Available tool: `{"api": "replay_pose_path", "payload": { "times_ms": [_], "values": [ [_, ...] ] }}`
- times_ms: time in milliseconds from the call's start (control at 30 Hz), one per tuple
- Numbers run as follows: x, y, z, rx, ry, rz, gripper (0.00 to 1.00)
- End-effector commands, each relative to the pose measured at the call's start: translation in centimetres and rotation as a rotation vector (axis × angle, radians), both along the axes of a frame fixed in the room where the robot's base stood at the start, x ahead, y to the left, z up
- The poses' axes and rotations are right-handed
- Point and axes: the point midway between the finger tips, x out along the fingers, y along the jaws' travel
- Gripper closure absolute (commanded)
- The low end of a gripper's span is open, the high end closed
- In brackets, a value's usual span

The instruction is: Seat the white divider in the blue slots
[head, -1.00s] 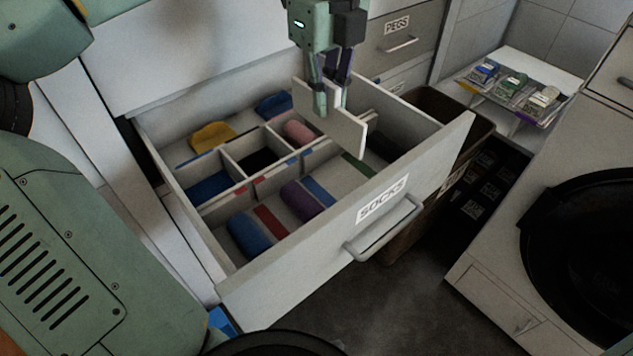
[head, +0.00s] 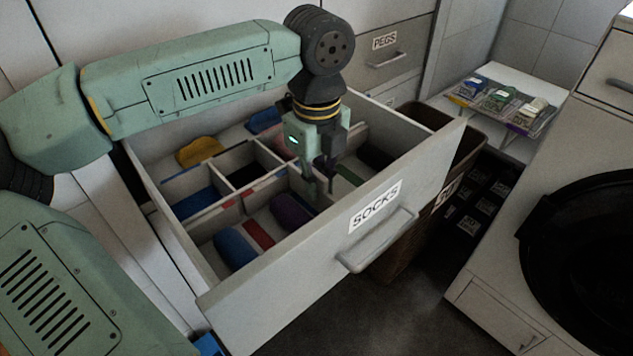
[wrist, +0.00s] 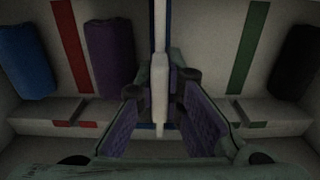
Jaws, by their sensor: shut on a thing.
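My gripper (head: 318,182) points down inside the open sock drawer (head: 225,302). In the wrist view its purple-padded fingers (wrist: 158,118) are shut on the white divider (wrist: 160,75), which shows edge-on as an upright pale strip. The blue marking (wrist: 168,25) shows as thin blue lines along both sides of the divider, so the two look lined up in that view. The divider's lower edge is hidden, so I cannot tell whether it touches the drawer floor. In the head view my gripper and arm hide most of the divider and the blue marking.
A red stripe (wrist: 72,45) and a purple sock roll (wrist: 110,55) lie left of the divider, with a blue roll (wrist: 25,62) farther left. A green stripe (wrist: 247,50) and a dark roll (wrist: 298,62) lie right. Fixed partitions (head: 232,165) form compartments at the drawer's left.

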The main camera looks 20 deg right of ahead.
Motion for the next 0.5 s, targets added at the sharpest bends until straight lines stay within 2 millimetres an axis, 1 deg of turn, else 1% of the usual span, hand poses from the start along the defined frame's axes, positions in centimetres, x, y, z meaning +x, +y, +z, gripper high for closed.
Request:
{"api": "replay_pose_path", "payload": {
  "times_ms": [367, 400, 500],
  "values": [
    [0.0, 0.0, -0.68, 0.0, -0.001, 0.0, 1.0],
    [0.0, 0.0, -0.58, 0.0, -0.001, 0.0, 0.9],
    [-0.01, 0.0, -0.51, 0.0, -0.001, 0.0, 0.84]
  ]
}}
